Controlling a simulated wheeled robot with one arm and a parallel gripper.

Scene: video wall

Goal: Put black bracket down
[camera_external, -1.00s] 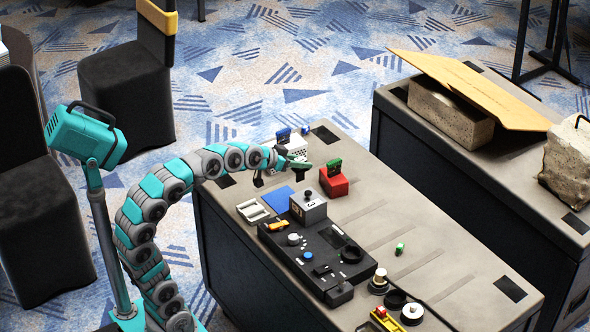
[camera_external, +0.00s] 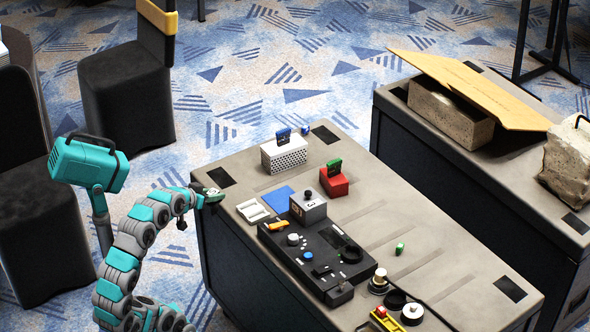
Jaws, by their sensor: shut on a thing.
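My gripper (camera_external: 210,193) is at the left edge of the near table (camera_external: 374,225), close to the black square at its far left corner. It is shut on a small dark piece (camera_external: 215,199) that I take for the black bracket. The piece is too small to make out its shape, and part of it is hidden by the gripper. I cannot tell whether it touches the tabletop.
A white perforated box (camera_external: 284,155) with a blue item on top stands right of the gripper. A blue sheet (camera_external: 272,200), a white tray (camera_external: 253,211), a red block (camera_external: 334,182) and a black control panel (camera_external: 318,255) are nearby. The tabletop between gripper and white box is clear.

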